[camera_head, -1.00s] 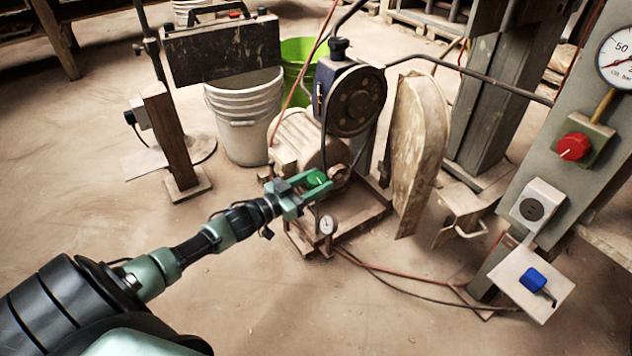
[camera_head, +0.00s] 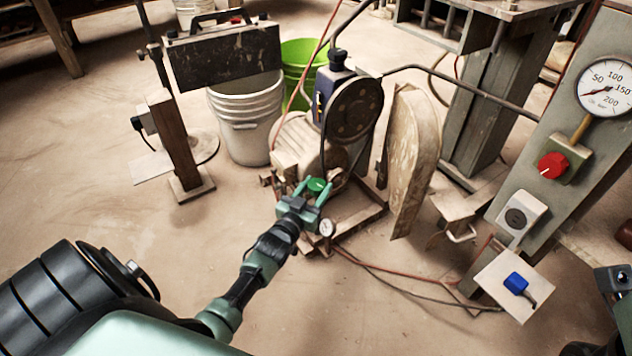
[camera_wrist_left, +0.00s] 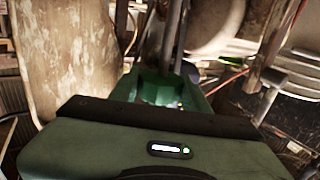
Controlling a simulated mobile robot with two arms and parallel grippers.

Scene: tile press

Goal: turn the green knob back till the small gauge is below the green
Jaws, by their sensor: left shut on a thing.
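The green knob (camera_head: 317,184) is on the pump unit, between the finger ends of my left gripper (camera_head: 316,188). The left gripper is shut on it, and its wrist comes in from below. The small gauge (camera_head: 327,227) is a white dial just below and right of the knob, close to the gripper's side. Its needle and green band are too small to read. In the left wrist view the green fingers (camera_wrist_left: 160,88) reach away past the gripper's dark front edge, and the knob cannot be made out.
The pump's belt guard (camera_head: 410,160) stands right of the knob. Hoses cross the floor; the front floor is clear.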

